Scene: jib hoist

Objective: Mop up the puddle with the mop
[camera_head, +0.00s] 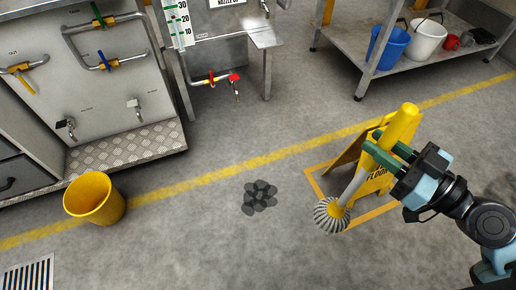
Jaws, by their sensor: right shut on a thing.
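The puddle (260,196) is a dark patch of overlapping round spots on the grey floor, near the middle of the view. The mop has a thick yellow handle (402,122), a pale shaft and a round, grey-striped head (331,215). My right gripper (376,152) has green fingers and is shut on the mop, which it holds tilted. The mop head is to the right of the puddle and apart from it. I cannot tell whether the head touches the floor. My left gripper is not in view.
A yellow wet-floor sign (376,180) stands behind the mop inside an orange floor outline (373,214). A yellow bucket (95,200) stands at left, near a floor drain (28,274). A shelf (370,62) holds a blue bucket (388,47) and a white bucket (427,40). Floor around the puddle is clear.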

